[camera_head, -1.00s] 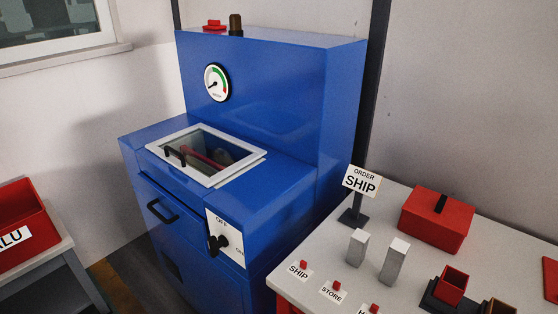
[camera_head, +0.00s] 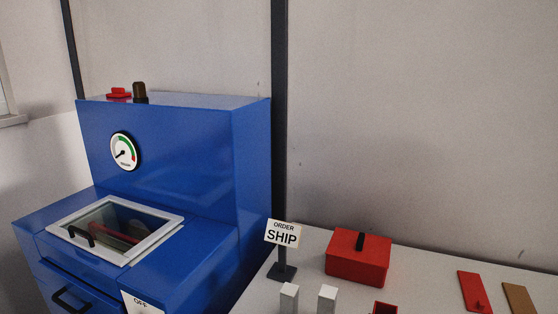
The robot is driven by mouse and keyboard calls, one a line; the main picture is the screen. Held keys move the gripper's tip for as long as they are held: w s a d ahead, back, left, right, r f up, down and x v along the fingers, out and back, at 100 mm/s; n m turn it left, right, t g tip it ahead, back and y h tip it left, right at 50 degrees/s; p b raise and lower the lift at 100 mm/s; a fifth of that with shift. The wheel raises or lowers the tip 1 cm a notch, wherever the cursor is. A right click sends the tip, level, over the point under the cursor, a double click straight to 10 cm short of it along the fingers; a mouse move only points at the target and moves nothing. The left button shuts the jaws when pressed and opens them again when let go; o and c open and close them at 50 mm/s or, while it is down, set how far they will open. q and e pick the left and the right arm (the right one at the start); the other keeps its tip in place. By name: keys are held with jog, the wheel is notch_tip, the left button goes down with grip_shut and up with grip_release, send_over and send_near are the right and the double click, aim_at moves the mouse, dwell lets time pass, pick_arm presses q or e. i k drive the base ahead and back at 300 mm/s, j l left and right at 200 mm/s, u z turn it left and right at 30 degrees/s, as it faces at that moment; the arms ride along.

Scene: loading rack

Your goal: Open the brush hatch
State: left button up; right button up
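The blue machine (camera_head: 185,165) stands at the left of the head view. Its hatch (camera_head: 160,244), a white-framed window with a black handle (camera_head: 81,237), lies closed on the machine's sloped top. Through the glass I see a dark interior with a red part and a grey part; I cannot tell exactly what they are. A second black handle (camera_head: 70,299) sits on the machine's front, partly cut off at the bottom. Neither of my grippers shows in this view.
A light table (camera_head: 420,280) stands right of the machine. It bears an ORDER SHIP sign (camera_head: 283,234), a red box with a black handle (camera_head: 357,259), two grey blocks (camera_head: 327,298), and red (camera_head: 474,290) and brown (camera_head: 519,298) plates. A gauge (camera_head: 124,151) is on the machine's upright face.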

aim_at(69, 235)
jog(key=j+z, duration=0.1)
jog(key=j, duration=0.45)
jog(key=j+z, duration=0.1)
jog(key=j, duration=0.45)
jog(key=j+z, duration=0.1)
jog(key=j, duration=0.45)
jog(key=j+z, duration=0.15)
jog(key=j, duration=0.4)
jog(key=k+j+z, duration=0.1)
jog(key=j, duration=0.4)
jog(key=k+j+z, duration=0.1)
jog(key=j, duration=0.45)
jog(key=k+j+z, duration=0.1)
jog(key=j, duration=0.4)
